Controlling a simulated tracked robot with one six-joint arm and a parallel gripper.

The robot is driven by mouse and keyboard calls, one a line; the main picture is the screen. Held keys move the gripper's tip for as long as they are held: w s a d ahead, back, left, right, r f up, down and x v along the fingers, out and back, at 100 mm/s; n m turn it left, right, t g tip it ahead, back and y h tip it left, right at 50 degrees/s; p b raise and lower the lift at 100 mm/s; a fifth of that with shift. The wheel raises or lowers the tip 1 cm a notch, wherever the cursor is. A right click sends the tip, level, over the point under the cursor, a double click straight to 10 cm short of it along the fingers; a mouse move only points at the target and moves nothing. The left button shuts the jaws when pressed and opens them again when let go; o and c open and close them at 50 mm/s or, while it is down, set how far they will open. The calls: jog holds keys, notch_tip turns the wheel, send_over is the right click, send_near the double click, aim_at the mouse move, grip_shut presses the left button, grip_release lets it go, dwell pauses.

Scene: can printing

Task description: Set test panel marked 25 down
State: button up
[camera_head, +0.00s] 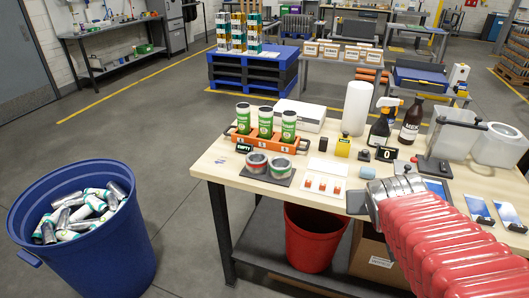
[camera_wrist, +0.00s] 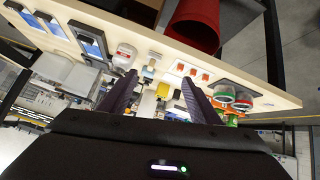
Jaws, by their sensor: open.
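No number 25 is readable in either view, so I cannot tell which piece is the test panel marked 25. A white tray (camera_head: 325,194) holds several small panels with orange-red patches; the patches also show in the wrist view (camera_wrist: 192,72). My gripper (camera_head: 381,187) is over the front part of the table, right of the tray. In the wrist view its two dark fingers (camera_wrist: 160,90) are spread apart, with nothing seen held between them.
The wooden table (camera_head: 260,184) also carries an orange rack (camera_head: 262,142) of green cans, two cans on a dark mat (camera_head: 263,177), bottles (camera_head: 410,122) and a black "0" sign (camera_head: 386,154). A blue bin (camera_head: 105,258) of cans stands left; a red bin (camera_head: 312,238) is below.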

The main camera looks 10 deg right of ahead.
jog(key=s+a+n+y, duration=0.1)
jog(key=s+a, duration=0.2)
jog(key=a, duration=0.3)
jog(key=s+a+n+g+y, duration=0.1)
jog(key=s+a+y, duration=0.1)
jog(key=a, duration=0.4)
jog(key=s+a+n+g+y, duration=0.1)
jog(key=s+a, duration=0.3)
jog(key=a, duration=0.2)
jog(key=shift+s+a+r+n+y, duration=0.2)
jog(key=shift+s+n+y, duration=0.1)
jog(key=shift+y, duration=0.1)
